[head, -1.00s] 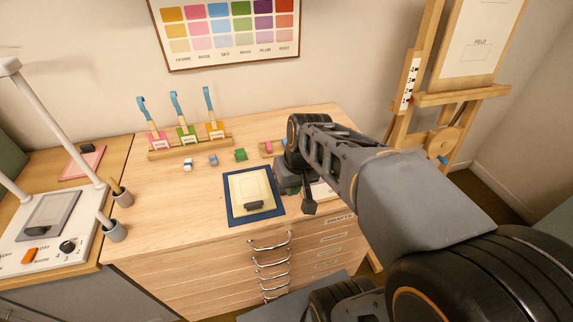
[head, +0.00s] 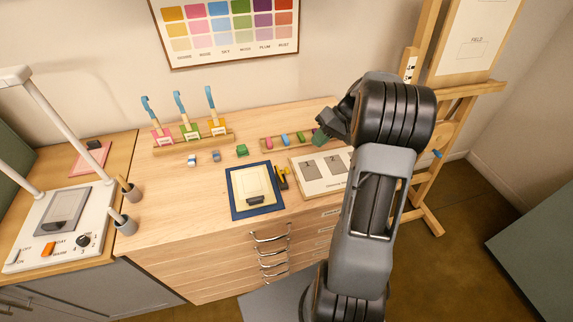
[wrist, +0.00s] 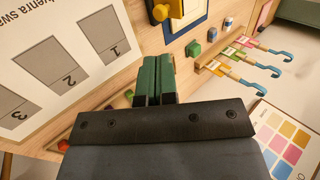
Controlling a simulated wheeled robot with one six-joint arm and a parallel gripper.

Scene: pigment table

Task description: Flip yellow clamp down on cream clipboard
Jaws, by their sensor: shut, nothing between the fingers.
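The cream clipboard (head: 250,183) lies on a dark blue mat (head: 234,208) on the wooden table in the head view, with a black clip (head: 255,199) at its near edge. The yellow clamp (head: 281,172), with black parts, is at the right side of the mat and looks raised. In the wrist view the yellow clamp (wrist: 177,8) is cut off by the top edge, beyond my fingertips. My gripper (wrist: 152,62) is shut and empty, its green fingers side by side. In the head view my gripper (head: 320,138) is behind and right of the clamp, apart from it.
A board with numbered grey patches (head: 322,172) lies right of the clamp. A rack of small coloured pieces (head: 284,140) is behind it. A green block (head: 242,150) and two small bottles stand behind the clipboard. Blue-handled tools stand in a rack (head: 215,138).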

